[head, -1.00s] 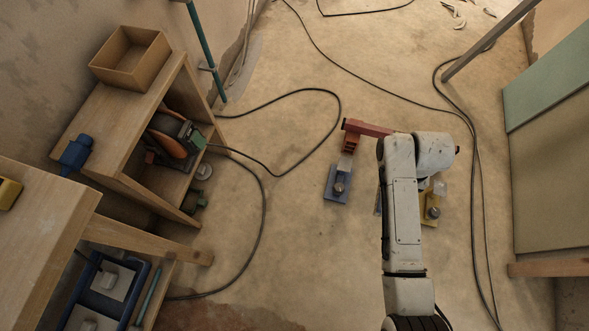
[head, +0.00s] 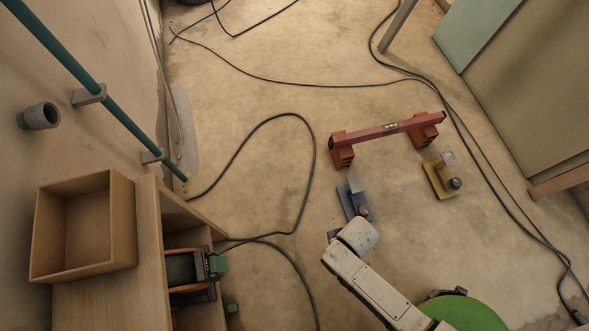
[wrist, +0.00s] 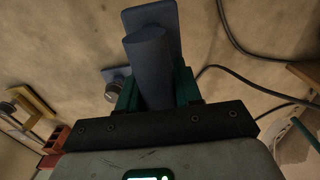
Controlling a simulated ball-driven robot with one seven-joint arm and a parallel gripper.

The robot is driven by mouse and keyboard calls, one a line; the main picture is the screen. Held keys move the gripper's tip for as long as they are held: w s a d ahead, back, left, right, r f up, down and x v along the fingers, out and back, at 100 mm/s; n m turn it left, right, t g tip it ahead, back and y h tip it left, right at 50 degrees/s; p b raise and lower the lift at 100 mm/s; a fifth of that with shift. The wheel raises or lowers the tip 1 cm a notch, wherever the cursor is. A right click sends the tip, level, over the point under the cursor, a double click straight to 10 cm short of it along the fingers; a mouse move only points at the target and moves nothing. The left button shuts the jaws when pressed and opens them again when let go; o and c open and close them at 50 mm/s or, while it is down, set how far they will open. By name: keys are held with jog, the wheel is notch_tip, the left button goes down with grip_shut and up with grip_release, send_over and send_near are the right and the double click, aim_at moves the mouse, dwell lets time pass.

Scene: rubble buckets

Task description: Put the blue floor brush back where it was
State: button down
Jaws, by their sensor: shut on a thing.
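In the wrist view, the blue floor brush (wrist: 147,60) sits between the two green fingers of my gripper (wrist: 156,85), which is shut on it. Its rounded handle is nearest and its flat blue part shows beyond. In the head view my arm hides the gripper and most of the brush; only a small blue bit (head: 333,234) shows beside the arm's end. A blue-grey plate with a metal knob (head: 352,197) lies on the floor close by; part of it shows left of the brush in the wrist view (wrist: 112,88). I cannot tell the brush's height above the floor.
A yellow plate with a knob (head: 435,182) lies to the right. A red bar (head: 388,130) spans two brick stacks behind. Black cables (head: 312,150) cross the floor. A wooden box (head: 85,225) tops the shelf unit at left. Panels (head: 530,90) lean at right.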

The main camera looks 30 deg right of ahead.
jog(key=w+a+f+b, duration=0.1)
jog(key=w+f+b, duration=1)
jog(key=w+f, duration=0.2)
jog(key=shift+w+a, duration=0.25)
jog(key=shift+w, duration=0.2)
jog(key=c, duration=0.8)
grip_release()
jog(key=shift+o, duration=0.2)
notch_tip(320, 180, up, 12)
jog(key=p, duration=0.7)
jog(key=s+d+r+n, duration=0.1)
jog(key=s+d+r, duration=0.1)
jog(key=r, duration=0.5)
jog(key=s+d+r+n, duration=0.1)
jog(key=s+d+r, duration=0.2)
jog(key=r, duration=0.4)
jog(key=s+d+r+n+t, duration=0.1)
jog(key=s+d+r, duration=0.2)
jog(key=s+r, duration=0.2)
jog(key=shift+r, duration=0.95)
